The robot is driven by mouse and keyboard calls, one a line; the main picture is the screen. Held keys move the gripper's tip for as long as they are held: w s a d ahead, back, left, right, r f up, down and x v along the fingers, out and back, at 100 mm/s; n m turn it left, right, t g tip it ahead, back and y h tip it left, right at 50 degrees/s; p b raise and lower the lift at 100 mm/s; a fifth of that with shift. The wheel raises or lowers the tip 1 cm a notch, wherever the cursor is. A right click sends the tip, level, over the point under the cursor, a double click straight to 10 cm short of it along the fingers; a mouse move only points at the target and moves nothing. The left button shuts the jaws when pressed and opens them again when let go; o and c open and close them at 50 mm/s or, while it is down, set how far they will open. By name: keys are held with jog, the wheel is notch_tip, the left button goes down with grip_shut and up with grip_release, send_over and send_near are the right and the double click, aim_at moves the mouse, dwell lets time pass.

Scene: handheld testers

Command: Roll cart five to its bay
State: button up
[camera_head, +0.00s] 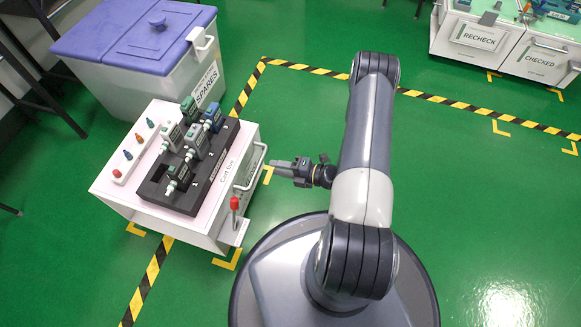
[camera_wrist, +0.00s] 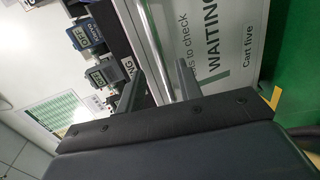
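Cart five (camera_head: 225,212) is a white cart at the left. It carries a black tray (camera_head: 150,189) of handheld testers. Its side panel, reading "WAITING" and "Cart five", shows in the wrist view (camera_wrist: 245,60). A metal handle bar (camera_head: 257,168) runs along its right side; a red-knobbed lever (camera_head: 235,204) stands at its near corner. My gripper (camera_head: 271,164) points left at the handle. In the wrist view, my gripper (camera_wrist: 157,88) is open, with the bar (camera_wrist: 150,35) passing between its fingers. I cannot tell whether either finger touches it.
A white SPARES bin (camera_head: 190,75) with a blue lid stands behind the cart. Yellow-black tape (camera_head: 245,92) crosses the floor and passes by the cart. Yellow corner marks (camera_head: 228,259) lie around it. RECHECK (camera_head: 470,35) and CHECKED (camera_head: 540,58) units stand at the back right. Green floor is clear at right.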

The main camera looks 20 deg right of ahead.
aim_at(259, 164)
jog(key=shift+p+v, duration=0.4)
jog(key=shift+v, duration=1.6)
jog(key=shift+a+f, duration=0.1)
jog(key=shift+a, duration=0.05)
jog(key=shift+b+x, duration=1.6)
jog(key=shift+x, duration=3.8)
jog(key=shift+r, duration=0.25)
